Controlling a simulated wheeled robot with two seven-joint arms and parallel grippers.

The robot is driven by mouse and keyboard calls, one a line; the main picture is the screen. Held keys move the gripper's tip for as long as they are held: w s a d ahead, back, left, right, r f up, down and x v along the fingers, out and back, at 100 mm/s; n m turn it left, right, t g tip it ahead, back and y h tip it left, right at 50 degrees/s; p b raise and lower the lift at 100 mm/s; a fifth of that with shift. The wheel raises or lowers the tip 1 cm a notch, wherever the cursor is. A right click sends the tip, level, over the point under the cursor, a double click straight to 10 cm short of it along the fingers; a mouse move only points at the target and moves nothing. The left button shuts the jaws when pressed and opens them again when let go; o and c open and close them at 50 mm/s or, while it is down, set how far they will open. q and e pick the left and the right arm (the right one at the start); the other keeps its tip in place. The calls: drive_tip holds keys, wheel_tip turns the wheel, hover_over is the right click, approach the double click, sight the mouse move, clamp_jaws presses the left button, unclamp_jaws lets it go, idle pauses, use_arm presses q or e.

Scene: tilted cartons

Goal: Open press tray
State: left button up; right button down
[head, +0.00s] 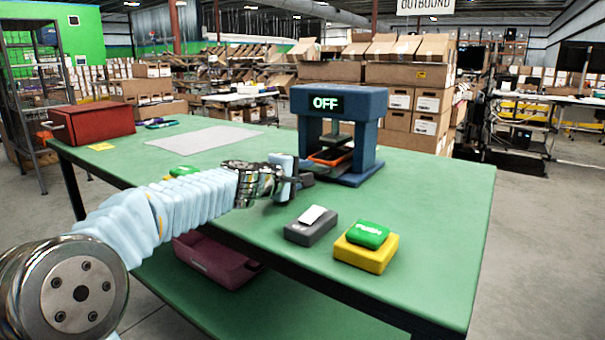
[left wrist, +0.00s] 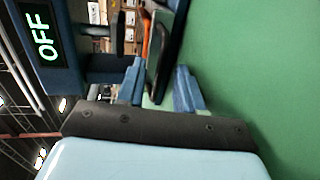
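The blue press (head: 370,110) stands on the green table, and its display (head: 325,103) reads OFF. The display also shows in the left wrist view (left wrist: 43,33). The orange press tray (head: 332,156) sits low in the press opening. In the left wrist view an orange edge (left wrist: 147,35) shows beside a dark panel, beyond my fingers. In the head view the left gripper (head: 300,178) is at the front left of the press. My right gripper is not in view.
A yellow block with a green button (head: 368,234) and a grey block with a white switch (head: 312,216) stand nearer the front edge. A red box (head: 92,123) and a grey sheet (head: 204,138) lie at left. The table's right side is clear.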

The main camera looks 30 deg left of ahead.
use_arm(q)
clamp_jaws()
idle(1.3)
